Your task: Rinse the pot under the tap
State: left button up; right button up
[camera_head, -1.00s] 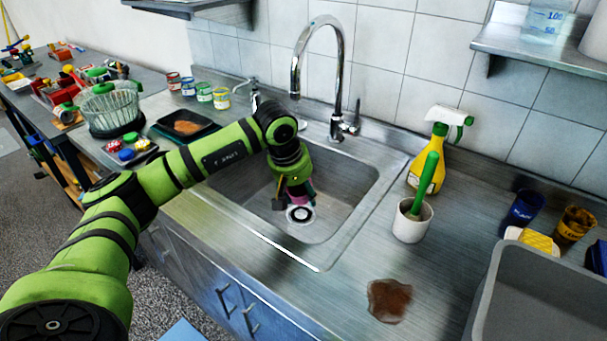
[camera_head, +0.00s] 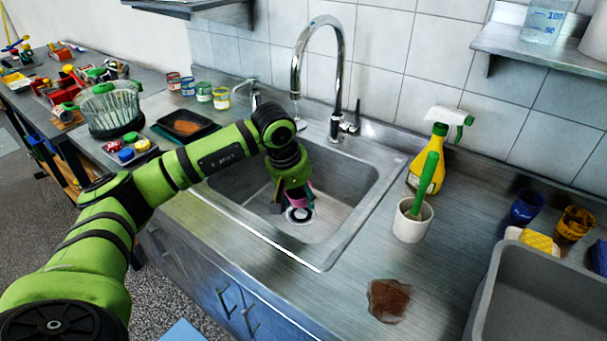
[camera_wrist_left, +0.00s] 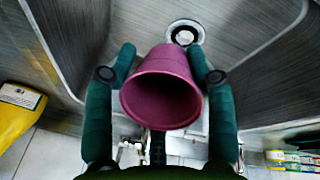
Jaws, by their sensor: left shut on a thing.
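The magenta pot (camera_wrist_left: 162,88) is between the two fingers of my left gripper (camera_head: 290,204), which is shut on it. In the left wrist view its open mouth faces the camera, and its inside is dark. In the head view only a pink sliver of the pot shows behind the fingers. The gripper holds it low within the steel sink (camera_head: 238,194), near the drain (camera_head: 299,215). The chrome tap (camera_head: 341,75) arches over the back of the sink, its spout behind my wrist. I cannot tell whether water runs. My right gripper is not in view.
A white cup with a green-handled brush (camera_head: 411,224) and a yellow spray bottle (camera_head: 430,168) stand right of the sink. A brown stain (camera_head: 388,299) lies on the counter. A grey bin (camera_head: 545,300) is at the right. A black tray (camera_head: 186,125) lies left of the sink.

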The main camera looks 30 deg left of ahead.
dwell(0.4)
pick_arm(q)
jog(key=shift+s+d+r, duration=0.1)
jog(key=shift+s+r, duration=0.3)
jog(key=shift+r, duration=0.05)
jog(key=shift+s+d+r+p, duration=0.2)
jog(key=shift+s+r+p, duration=0.1)
jog(key=shift+s+r, duration=0.3)
jog(key=shift+s+d+r+p, duration=0.25)
jog(key=shift+s+r, duration=0.2)
jog(key=shift+s, duration=0.3)
jog(key=shift+s+d+r+p, duration=0.15)
jog(key=shift+s+r+p, duration=0.2)
jog(key=shift+s+r, duration=0.25)
jog(key=shift+f, duration=0.1)
